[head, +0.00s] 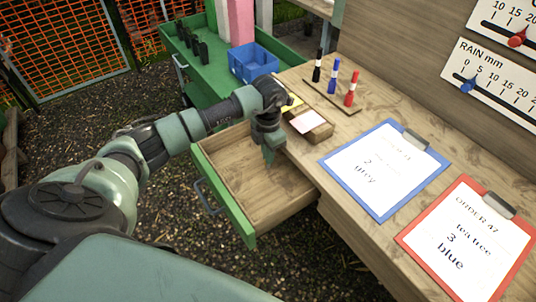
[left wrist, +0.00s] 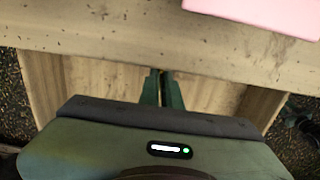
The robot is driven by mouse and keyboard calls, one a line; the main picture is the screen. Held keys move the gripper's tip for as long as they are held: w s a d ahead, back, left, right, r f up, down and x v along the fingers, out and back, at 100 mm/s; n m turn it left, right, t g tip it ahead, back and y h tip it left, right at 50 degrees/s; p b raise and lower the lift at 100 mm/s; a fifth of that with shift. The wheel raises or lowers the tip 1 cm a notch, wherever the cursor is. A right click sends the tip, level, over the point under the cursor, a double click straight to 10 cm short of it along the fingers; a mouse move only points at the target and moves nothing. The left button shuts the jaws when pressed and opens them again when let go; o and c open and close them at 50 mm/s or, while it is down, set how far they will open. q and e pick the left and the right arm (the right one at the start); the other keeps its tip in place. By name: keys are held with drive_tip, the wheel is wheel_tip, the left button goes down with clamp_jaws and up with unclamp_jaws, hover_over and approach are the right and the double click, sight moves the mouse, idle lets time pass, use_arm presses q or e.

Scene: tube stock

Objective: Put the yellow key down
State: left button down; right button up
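My left gripper (head: 268,155) points down over the open wooden drawer (head: 226,152), close to the desk's front edge. In the left wrist view its two green fingers (left wrist: 162,88) are close together with a narrow gap between them. The arm and fingers hide part of the drawer. A small yellow patch (head: 292,102) shows beside the arm at the wooden note holder; I cannot tell what it is. My right gripper is not in view.
The desk holds a wooden note holder (head: 318,132) with a pink note, a marker rack (head: 325,98), a blue clipboard (head: 333,164) and a red clipboard (head: 408,239). A blue crate (head: 253,65) stands on the green cart (head: 212,73) behind. The drawer's near floor looks clear.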

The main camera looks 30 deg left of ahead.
use_arm(q)
drive_tip(key=shift+f, duration=0.3)
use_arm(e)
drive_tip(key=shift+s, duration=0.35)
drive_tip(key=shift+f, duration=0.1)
use_arm(q)
drive_tip(key=c, duration=1.6)
unclamp_jaws()
drive_tip(key=shift+f, duration=0.1)
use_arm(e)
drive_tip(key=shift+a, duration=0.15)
